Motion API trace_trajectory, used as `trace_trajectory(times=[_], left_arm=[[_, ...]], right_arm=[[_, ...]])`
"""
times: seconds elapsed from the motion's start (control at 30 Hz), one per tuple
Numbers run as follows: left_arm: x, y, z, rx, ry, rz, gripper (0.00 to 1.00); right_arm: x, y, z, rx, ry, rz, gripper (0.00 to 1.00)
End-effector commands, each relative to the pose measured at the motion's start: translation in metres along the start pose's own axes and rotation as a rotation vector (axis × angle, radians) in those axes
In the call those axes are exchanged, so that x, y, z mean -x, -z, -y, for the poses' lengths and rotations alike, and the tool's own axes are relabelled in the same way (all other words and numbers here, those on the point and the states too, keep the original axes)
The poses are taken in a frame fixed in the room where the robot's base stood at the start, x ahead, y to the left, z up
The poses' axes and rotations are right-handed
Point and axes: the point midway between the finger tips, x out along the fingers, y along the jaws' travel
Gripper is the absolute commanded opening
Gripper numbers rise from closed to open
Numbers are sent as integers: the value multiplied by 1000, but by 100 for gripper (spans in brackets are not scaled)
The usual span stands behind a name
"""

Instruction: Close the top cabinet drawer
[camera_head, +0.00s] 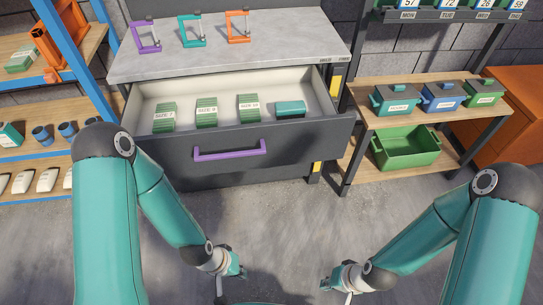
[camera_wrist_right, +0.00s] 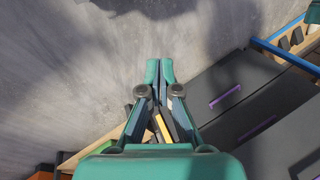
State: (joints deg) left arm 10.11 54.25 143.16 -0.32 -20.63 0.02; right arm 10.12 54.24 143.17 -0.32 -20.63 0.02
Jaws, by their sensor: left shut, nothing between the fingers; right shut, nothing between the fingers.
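The grey cabinet's top drawer (camera_head: 285,149) is pulled open, with its purple handle (camera_head: 230,150) on the front. Inside lie several green boxes (camera_head: 206,112) and a teal item (camera_head: 290,109). My left gripper (camera_head: 240,271) is low in front of the cabinet, away from the drawer, shut and empty. My right gripper (camera_head: 327,284) is also low and apart from the drawer; the right wrist view shows its fingers (camera_wrist_right: 160,72) shut on nothing. That view also shows dark drawer fronts with purple handles (camera_wrist_right: 226,97).
Purple, teal and orange clamps (camera_head: 238,27) stand on the cabinet's grey top (camera_head: 250,57). A wooden shelf (camera_head: 386,92) with lidded bins and a green crate (camera_head: 407,149) stands at the right. A blue-framed shelf (camera_head: 90,69) stands at the left. The floor (camera_head: 285,225) before the cabinet is clear.

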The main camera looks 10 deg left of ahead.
Motion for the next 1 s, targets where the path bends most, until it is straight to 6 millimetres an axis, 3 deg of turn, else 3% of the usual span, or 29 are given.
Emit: trace_trajectory(times=[0.17,0.27,0.37,0.47,0.57,0.7,0.83,1.0], left_arm=[[-3,0,1,0,0,0,0],[-16,0,6,0,0,0,0],[-38,0,14,0,0,0,0],[-70,0,25,0,0,0,0],[-108,0,39,0,0,1,0],[-160,1,58,0,0,1,0],[-201,1,73,0,0,1,0],[-235,1,85,0,0,0,0]], right_arm=[[-2,3,0,-4,0,-11,0],[-12,16,2,-25,-1,-58,0],[-29,41,18,-71,9,-158,0],[-45,78,33,-145,46,-309,0],[-53,120,60,-240,137,-492,0],[-45,165,110,-387,361,-730,0],[-24,183,157,-506,621,-876,0],[9,181,199,-614,919,-954,0]])
